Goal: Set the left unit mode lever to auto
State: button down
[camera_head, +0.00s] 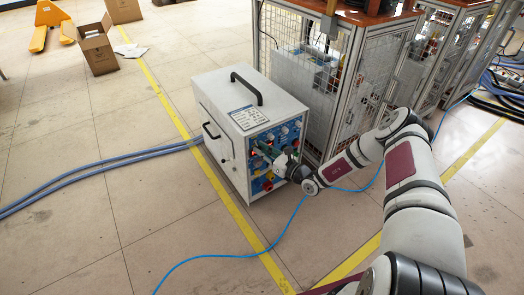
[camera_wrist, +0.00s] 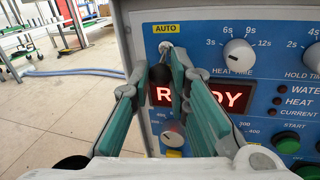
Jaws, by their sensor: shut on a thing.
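The white heater unit (camera_head: 222,105) stands on the floor with its blue control panel (camera_head: 275,145) facing my arm. In the wrist view, a yellow AUTO label (camera_wrist: 166,28) is at the panel's upper left. Just below it is the mode lever (camera_wrist: 160,73), with a dark handle partly hidden by the fingers. My gripper (camera_wrist: 158,72) is shut on this lever, one green-padded finger on each side. It also shows at the panel in the head view (camera_head: 260,152). The fingers partly cover the red READY display (camera_wrist: 232,97). Any label below the lever is hidden.
A heat time knob (camera_wrist: 239,51) and green start button (camera_wrist: 286,142) sit right of the lever. Another knob (camera_wrist: 173,135) is below it. A mesh-walled cage (camera_head: 310,65) stands close behind the unit. A blue cable (camera_head: 225,255) crosses the floor; the left floor is mostly clear.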

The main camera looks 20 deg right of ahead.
jog(key=shift+r+p, duration=0.15)
jog(key=shift+p, duration=0.25)
jog(key=r+g+h+p, duration=0.1)
jog(key=g+p, duration=0.1)
jog(key=p, duration=0.3)
jog(key=shift+s+r+m+h+p, duration=0.1)
jog(key=shift+r+m+h+p, duration=0.2)
jog(key=shift+m, duration=0.1)
jog(key=g+p, duration=0.1)
jog(key=p, duration=0.1)
jog(key=r+g+h+p, duration=0.1)
jog(key=g, duration=0.1)
jog(key=shift+r+p, duration=0.1)
jog(key=shift+p, duration=0.25)
jog(key=g, duration=0.1)
jog(key=g+h, duration=0.1)
jog(key=m+b, duration=0.1)
jog(key=shift+w+r+g+h, duration=0.25)
jog(key=shift+w+g+h, duration=0.05)
jog(key=shift+g, duration=0.1)
jog(key=shift+w+r+g+b, duration=0.1)
jog(key=shift+r+g+b, duration=0.05)
jog(key=shift+g+b, duration=0.3)
jog(key=c, duration=1.5)
grip_release()
